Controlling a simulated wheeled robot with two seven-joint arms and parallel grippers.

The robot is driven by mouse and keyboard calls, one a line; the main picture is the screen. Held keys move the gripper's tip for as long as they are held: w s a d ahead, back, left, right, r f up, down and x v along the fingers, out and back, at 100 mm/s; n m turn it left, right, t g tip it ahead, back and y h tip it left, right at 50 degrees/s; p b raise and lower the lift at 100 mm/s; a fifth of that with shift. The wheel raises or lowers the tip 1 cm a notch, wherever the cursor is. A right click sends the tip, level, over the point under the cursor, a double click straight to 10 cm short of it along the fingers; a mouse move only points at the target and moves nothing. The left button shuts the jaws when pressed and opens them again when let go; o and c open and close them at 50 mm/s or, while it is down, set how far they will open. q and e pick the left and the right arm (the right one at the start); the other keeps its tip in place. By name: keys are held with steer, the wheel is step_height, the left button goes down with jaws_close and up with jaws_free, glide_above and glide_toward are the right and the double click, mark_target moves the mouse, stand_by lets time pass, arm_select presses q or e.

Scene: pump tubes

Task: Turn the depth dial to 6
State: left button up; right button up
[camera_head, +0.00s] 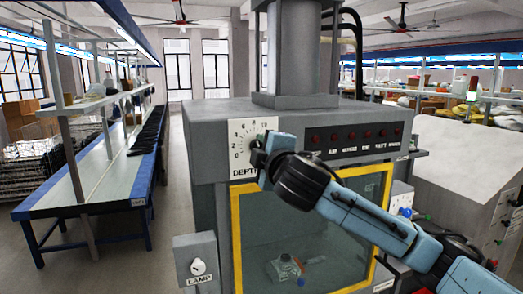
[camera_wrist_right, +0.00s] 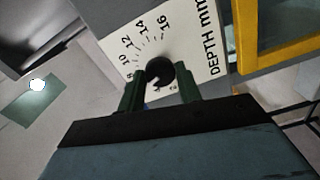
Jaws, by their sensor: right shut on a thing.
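The depth dial is a dark round knob (camera_wrist_right: 160,71) on a white scale plate marked DEPTH mm (camera_head: 243,135). The plate is on the upper front of the grey machine. My right gripper (camera_head: 261,156) reaches it from the right. In the right wrist view, the two green fingers (camera_wrist_right: 160,88) are on opposite sides of the knob and shut on it. The numbers 10 to 16 show there, while the low numbers are mostly hidden. I cannot read where the knob points. My left gripper is not in view.
A row of red lamps on a dark panel (camera_head: 355,139) is right of the dial. A yellow-framed window (camera_head: 237,240) is below, with a small clear object behind it. A LAMP knob box (camera_head: 196,262) stands lower left. A blue-edged bench (camera_head: 85,185) is farther left.

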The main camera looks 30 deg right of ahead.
steer(key=shift+n, duration=1.1)
steer(key=o, duration=1)
steer(key=b+v, duration=1.2)
steer(key=v, duration=0.1)
steer(key=shift+s+b, duration=0.2)
steer(key=shift+b, duration=0.2)
